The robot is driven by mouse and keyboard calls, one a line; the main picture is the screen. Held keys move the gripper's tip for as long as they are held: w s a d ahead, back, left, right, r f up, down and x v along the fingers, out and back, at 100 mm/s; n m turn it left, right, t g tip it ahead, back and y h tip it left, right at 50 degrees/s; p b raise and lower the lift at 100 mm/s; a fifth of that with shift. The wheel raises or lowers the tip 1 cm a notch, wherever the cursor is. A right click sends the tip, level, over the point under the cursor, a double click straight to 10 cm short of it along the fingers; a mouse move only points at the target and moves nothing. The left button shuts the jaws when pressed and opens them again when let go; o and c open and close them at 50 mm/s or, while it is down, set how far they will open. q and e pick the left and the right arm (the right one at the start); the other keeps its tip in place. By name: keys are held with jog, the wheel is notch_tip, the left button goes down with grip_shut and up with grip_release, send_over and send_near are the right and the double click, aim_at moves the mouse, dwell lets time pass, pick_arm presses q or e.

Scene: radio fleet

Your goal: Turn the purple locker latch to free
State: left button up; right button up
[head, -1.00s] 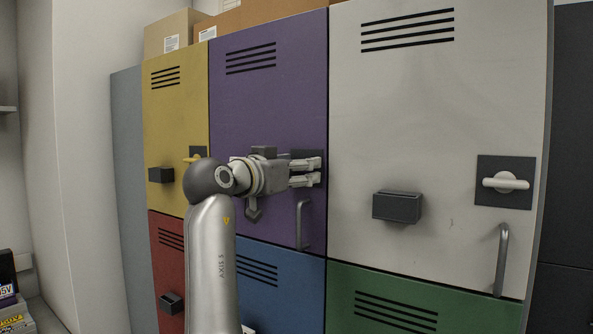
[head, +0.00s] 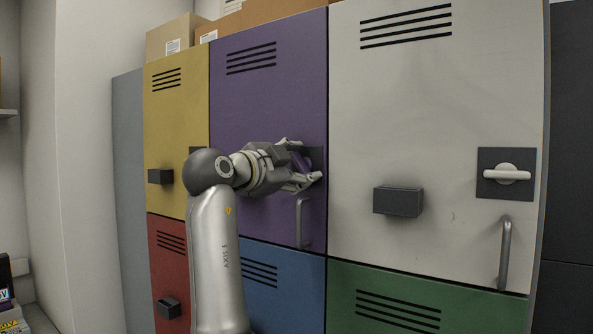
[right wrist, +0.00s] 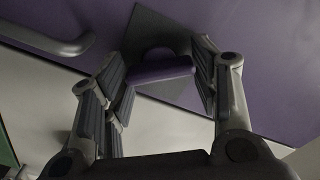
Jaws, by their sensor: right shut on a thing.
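The purple locker door (head: 265,105) is in the middle of the head view. Its latch has a purple handle (head: 301,162) on a dark square plate (head: 317,156). My right gripper (head: 302,163) is at this latch, its fingers on both sides of the handle, shut on it. In the head view the handle looks tilted, though fingers cover part of it. In the right wrist view, the purple handle (right wrist: 160,71) lies across between the two fingers, in front of the dark plate (right wrist: 158,30). My left gripper is not in view.
A grey pull handle (head: 300,222) stands just below the latch. The white door (head: 430,120) to the right has a dark box (head: 398,201) and a level white latch (head: 507,174). Yellow (head: 178,110), red, blue and green doors surround. Cardboard boxes (head: 172,35) sit on top.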

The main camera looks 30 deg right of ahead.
jog(key=m, duration=0.3)
jog(key=shift+m+b, duration=0.3)
jog(key=shift+m, duration=1.9)
jog(key=o, duration=1)
jog(key=shift+d, duration=0.1)
jog(key=v, duration=1.2)
jog(key=shift+f, duration=0.1)
